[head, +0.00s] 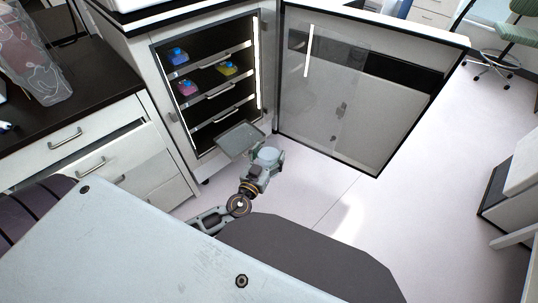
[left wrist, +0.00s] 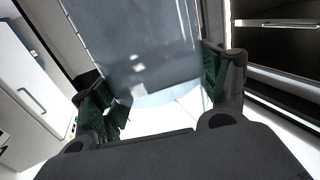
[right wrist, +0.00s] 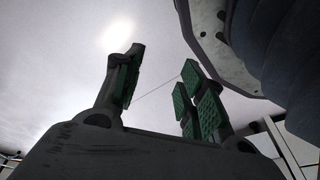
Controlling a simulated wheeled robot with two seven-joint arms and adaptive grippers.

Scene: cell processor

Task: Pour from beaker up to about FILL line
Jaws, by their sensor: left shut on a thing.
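My left gripper (head: 252,148) is at the lower front of an open cabinet. It is shut on a flat grey, see-through tray-like piece (head: 238,141), which juts out in front of the shelves. In the left wrist view this grey piece (left wrist: 150,45) lies between the two widely spaced green-padded fingers of the left gripper (left wrist: 160,92); its contact with the pads is not clear. My right gripper (right wrist: 155,85) shows only in the right wrist view, fingers apart with nothing between them, over pale floor. I cannot make out a beaker or a FILL line in any view.
The cabinet's shelves (head: 215,90) hold a blue item (head: 178,56), a pink-and-blue one (head: 187,88) and a yellow one (head: 227,69). The glass cabinet door (head: 350,110) stands open to the right. A drawer counter (head: 90,150) is at left.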

